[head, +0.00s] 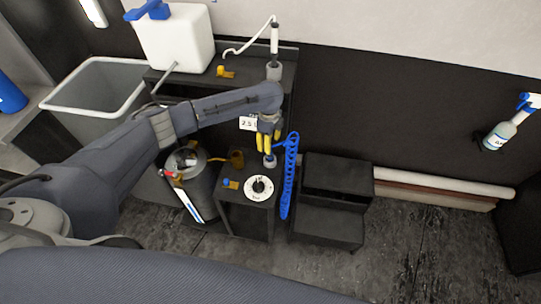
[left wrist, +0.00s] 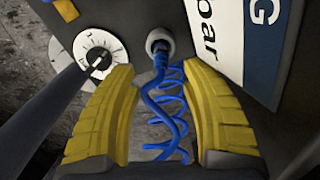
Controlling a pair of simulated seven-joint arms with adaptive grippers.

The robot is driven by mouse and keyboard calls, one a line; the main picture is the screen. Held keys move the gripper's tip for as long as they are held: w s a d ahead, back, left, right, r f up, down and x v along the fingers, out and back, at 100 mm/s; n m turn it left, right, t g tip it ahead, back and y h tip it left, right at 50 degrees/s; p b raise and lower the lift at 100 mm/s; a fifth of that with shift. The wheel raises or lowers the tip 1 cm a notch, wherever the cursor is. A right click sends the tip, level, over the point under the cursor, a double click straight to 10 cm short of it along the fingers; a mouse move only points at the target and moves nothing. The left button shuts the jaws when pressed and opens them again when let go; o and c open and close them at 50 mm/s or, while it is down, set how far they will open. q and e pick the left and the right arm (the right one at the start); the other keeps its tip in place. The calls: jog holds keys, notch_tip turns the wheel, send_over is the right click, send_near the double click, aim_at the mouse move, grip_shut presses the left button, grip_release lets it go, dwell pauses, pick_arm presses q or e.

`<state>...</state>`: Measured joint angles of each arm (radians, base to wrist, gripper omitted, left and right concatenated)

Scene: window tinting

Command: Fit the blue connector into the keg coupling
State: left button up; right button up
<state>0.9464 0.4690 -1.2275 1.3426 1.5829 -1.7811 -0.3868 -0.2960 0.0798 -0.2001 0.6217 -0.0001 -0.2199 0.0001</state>
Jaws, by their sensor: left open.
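My left gripper (head: 268,148) is open above the low dark cabinet, pointing down, with yellow fingers. In the left wrist view its fingers (left wrist: 165,115) stand apart on either side of a coiled blue hose (left wrist: 160,105). The hose's upper end meets a grey round fitting (left wrist: 160,40), with blue at its mouth; the connector itself is hard to make out. In the head view the coiled hose (head: 289,175) hangs at the cabinet's right side. A grey keg (head: 203,185) stands left of the cabinet; its top (head: 185,160) is partly cluttered and the coupling is not clear.
A white dial (head: 259,189) sits on the low cabinet (head: 245,215). A dark step unit (head: 330,215) stands to the right. A grey bin (head: 95,70), a white canister (head: 175,40) and a spray bottle (head: 500,135) are farther off.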

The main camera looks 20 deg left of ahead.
aim_at(270, 156)
pick_arm(q)
jog(key=shift+d+f, duration=0.15)
jog(key=shift+f, duration=4.55)
jog(key=shift+c, duration=0.3)
grip_shut()
